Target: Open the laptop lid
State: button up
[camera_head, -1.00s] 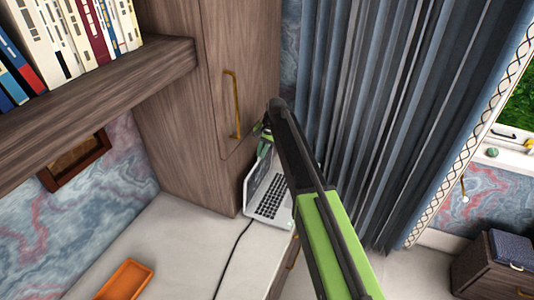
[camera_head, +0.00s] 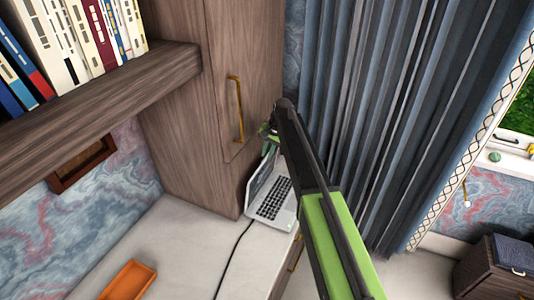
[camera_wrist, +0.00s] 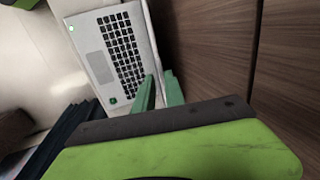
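The laptop (camera_head: 272,198) stands at the desk's far end, its keyboard showing in the head view. Its lid (camera_head: 260,182) is raised, leaning beside the cabinet, with a dark screen. The wrist view shows the laptop base (camera_wrist: 106,55) from above and the lid (camera_wrist: 151,35) as a thin, nearly edge-on strip. My gripper (camera_wrist: 160,88) has two green fingers with a gap between them, at the lid's edge near the base's corner. I cannot tell whether either finger touches the lid. In the head view, my gripper (camera_head: 268,132) is partly hidden behind my arm, above the lid.
A wooden cabinet (camera_head: 185,100) with a brass handle stands close to the lid. A black cable (camera_head: 232,258) runs from the laptop across the pale desk (camera_head: 185,240). An orange tray (camera_head: 128,281) lies at the front left. Blue-grey curtains (camera_head: 380,110) hang to the right.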

jog(key=p+v, duration=1.4)
jog(key=v, duration=0.2)
jog(key=shift+p, duration=0.3)
jog(key=shift+w, duration=0.1)
jog(key=s+d+f+b, duration=0.4)
jog(key=f+b, duration=0.3)
jog(key=s+d+f+b, duration=0.4)
jog(key=f+b, duration=0.4)
jog(key=s+d+f+n+h+b, duration=0.1)
jog(key=s+d+f+n+b, duration=0.1)
jog(key=s, duration=0.9)
jog(key=s+d+f+n+g+h+b, duration=0.1)
jog(key=s+d+f+b, duration=0.4)
jog(key=s, duration=0.6)
jog(key=shift+d+f+n+h, duration=0.2)
jog(key=shift+d+n+h, duration=0.2)
jog(key=shift+d+n, duration=0.25)
